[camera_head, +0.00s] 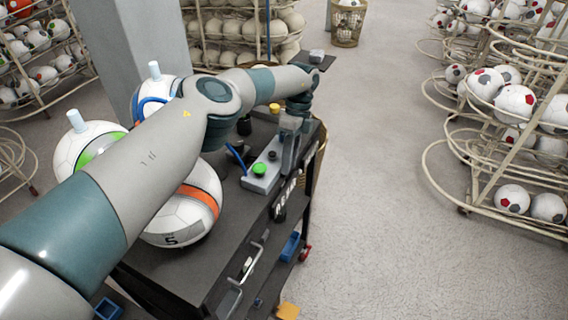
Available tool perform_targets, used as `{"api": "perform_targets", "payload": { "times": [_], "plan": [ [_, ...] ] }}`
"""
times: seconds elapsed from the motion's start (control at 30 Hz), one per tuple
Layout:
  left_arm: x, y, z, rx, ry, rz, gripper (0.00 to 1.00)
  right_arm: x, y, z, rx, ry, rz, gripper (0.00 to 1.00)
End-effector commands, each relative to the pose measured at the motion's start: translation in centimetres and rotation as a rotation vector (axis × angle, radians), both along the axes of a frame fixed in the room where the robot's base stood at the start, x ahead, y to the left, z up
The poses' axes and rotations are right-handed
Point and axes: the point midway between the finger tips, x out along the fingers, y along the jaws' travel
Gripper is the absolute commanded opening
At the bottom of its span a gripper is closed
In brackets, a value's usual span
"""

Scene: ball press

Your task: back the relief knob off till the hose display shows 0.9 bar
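My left arm reaches across the cart from the lower left. Its wrist and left gripper (300,104) are at the cart's far right corner, over a grey upright unit (289,140). The fingers are too small and dark to tell whether they are open or shut. A yellow knob (275,108) stands just left of the gripper. A grey box with a green button (259,169) sits in front of the unit, with a small black knob (272,155) on it. I cannot tell which is the relief knob. A blue hose (236,158) runs beside the box. No display reading is legible. My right gripper is out of view.
White balls, one with an orange band (203,190) and one with a green band (68,150), sit on the black cart (228,232), partly behind my arm. Ball racks (480,172) stand at right, back and left. The floor (390,220) right of the cart is clear.

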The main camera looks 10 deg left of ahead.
Motion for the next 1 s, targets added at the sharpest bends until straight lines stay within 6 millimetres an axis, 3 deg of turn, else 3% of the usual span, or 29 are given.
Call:
{"api": "perform_targets", "payload": {
  "times": [0.27, 0.3, 0.4, 1.0],
  "plan": [
    [0.0, -0.1, -0.1, 0.0, 0.0, 0.0, 0.25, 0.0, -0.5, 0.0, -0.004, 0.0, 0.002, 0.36],
    [0.0, -0.1, -0.1, 0.0, 0.0, 0.0, 0.22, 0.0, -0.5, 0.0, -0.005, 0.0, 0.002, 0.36],
    [0.0, -0.1, -0.1, 0.0, 0.0, 0.0, 0.0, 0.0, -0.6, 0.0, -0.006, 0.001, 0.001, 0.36],
    [0.0, 0.4, 0.1, -0.015, -0.078, -0.002, 0.0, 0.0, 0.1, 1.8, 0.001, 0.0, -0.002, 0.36]
  ]
}}
